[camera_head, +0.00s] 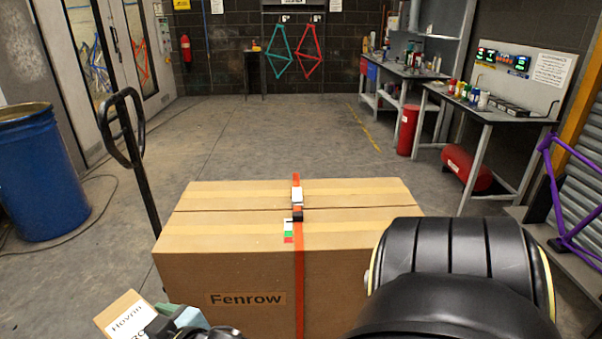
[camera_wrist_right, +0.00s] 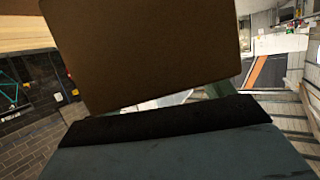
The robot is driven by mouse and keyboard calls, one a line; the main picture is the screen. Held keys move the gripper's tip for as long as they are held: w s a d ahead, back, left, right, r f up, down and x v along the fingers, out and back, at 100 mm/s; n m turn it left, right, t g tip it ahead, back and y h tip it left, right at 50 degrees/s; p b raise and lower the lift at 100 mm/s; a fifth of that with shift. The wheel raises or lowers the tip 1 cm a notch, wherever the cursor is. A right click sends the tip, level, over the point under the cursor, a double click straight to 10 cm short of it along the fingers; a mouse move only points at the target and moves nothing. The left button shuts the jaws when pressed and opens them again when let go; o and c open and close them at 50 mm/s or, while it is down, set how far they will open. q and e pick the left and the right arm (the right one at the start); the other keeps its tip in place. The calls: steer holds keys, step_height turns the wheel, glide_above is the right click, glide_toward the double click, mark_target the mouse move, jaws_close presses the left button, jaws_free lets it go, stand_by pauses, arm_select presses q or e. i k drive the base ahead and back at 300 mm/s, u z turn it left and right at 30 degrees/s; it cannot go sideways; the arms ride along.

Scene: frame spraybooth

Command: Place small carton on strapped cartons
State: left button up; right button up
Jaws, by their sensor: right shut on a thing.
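The small carton (camera_head: 124,317), a brown box with a white label reading "Hovan", is at the bottom left of the head view, tilted and partly cut off. My right gripper (camera_head: 178,322) is shut on it, beside the front left of the large carton. In the right wrist view the carton's plain brown face (camera_wrist_right: 150,50) fills the upper middle, above a dark-edged gripper finger (camera_wrist_right: 160,140). The strapped cartons show as a large brown carton (camera_head: 225,255) marked "Fenrow", with an orange strap and buckle over its top. My left gripper is not in view.
A black handle (camera_head: 120,130) rises behind the large carton's left side. A blue drum (camera_head: 38,175) stands at left. Workbenches (camera_head: 490,112), red cylinders and a purple frame (camera_head: 570,205) line the right. The floor beyond the carton is clear.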

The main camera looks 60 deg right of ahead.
mark_target(375, 211)
steer(key=z, duration=2.45)
steer(key=i, duration=1.65)
steer(key=z, duration=3)
